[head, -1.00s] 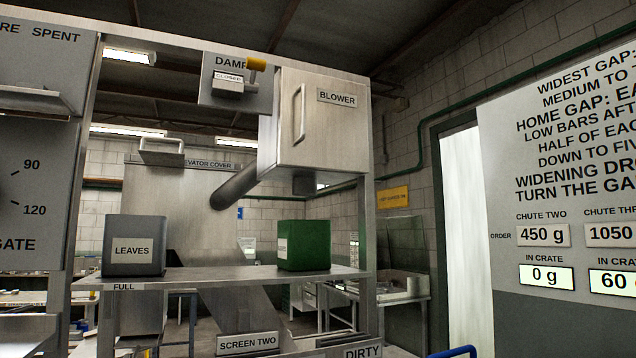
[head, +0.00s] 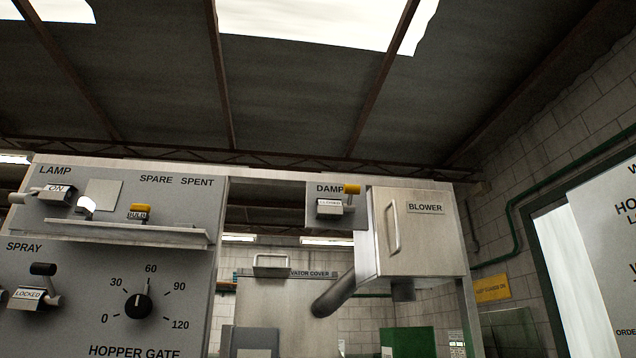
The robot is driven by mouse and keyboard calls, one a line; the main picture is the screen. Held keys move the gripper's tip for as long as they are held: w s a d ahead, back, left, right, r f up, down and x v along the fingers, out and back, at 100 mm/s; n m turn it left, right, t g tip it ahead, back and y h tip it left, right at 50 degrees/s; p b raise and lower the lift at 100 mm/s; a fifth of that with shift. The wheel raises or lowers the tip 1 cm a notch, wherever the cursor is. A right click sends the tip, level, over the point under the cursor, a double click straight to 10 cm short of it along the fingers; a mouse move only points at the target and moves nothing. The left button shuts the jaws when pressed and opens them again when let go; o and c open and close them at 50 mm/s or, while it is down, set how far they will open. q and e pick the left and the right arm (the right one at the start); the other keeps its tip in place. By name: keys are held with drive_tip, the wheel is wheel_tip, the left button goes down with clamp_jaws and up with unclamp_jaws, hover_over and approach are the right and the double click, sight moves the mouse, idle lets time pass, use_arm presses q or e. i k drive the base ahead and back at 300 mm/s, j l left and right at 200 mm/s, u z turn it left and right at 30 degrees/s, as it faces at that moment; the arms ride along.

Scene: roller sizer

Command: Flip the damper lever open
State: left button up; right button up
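The damper lever (head: 352,190) has a yellow knob and sticks up from a small grey block on the damper panel (head: 314,211), left of the blower box. The small plate on the block read CLOSED in the earlier head view; it is too small to read clearly now. The panel's label is partly covered by the yellow knob. Neither of my grippers shows in the head view.
The blower box (head: 425,240) with a vertical handle stands right of the damper panel. A shelf (head: 130,233) with a bulb holder juts out at left, above the hopper gate dial (head: 138,306). Lamp and spray levers sit further left.

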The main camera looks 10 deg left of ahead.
sight(351, 189)
drive_tip(key=z, duration=1.75)
drive_tip(key=k+j, duration=0.2)
drive_tip(key=k, duration=0.25)
drive_tip(key=k+j, duration=0.2)
drive_tip(key=k, duration=0.2)
drive_tip(key=k+j, duration=0.15)
drive_tip(key=k, duration=0.3)
